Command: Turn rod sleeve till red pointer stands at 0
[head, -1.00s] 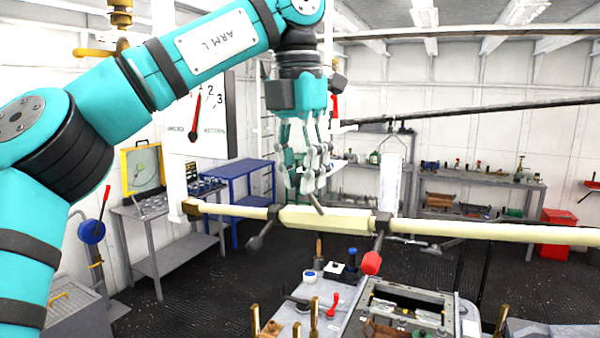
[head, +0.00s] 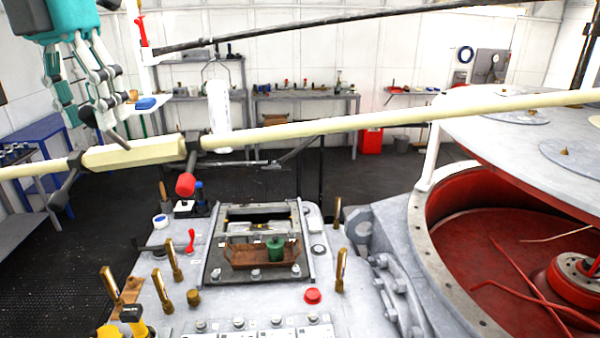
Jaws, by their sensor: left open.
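The rod sleeve (head: 133,153) is a thick cream faceted sleeve on a long pale rod (head: 330,123), at the left of the head view. A dark collar sits at its right end, with a lever ending in a red knob (head: 186,184) hanging below. A dark arm with a knob hangs at the sleeve's left end. My left gripper (head: 97,110) is open above the sleeve, fingers pointing down. I cannot tell whether a fingertip touches the sleeve. The dial face and its red pointer are out of view now. My right gripper is not in view.
A grey console (head: 255,300) below holds brass levers, a red button (head: 313,296) and a tray with a green pot (head: 275,247). A large red-lined drum (head: 480,250) with a raised lid stands right. A white cylinder (head: 218,115) hangs behind the rod.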

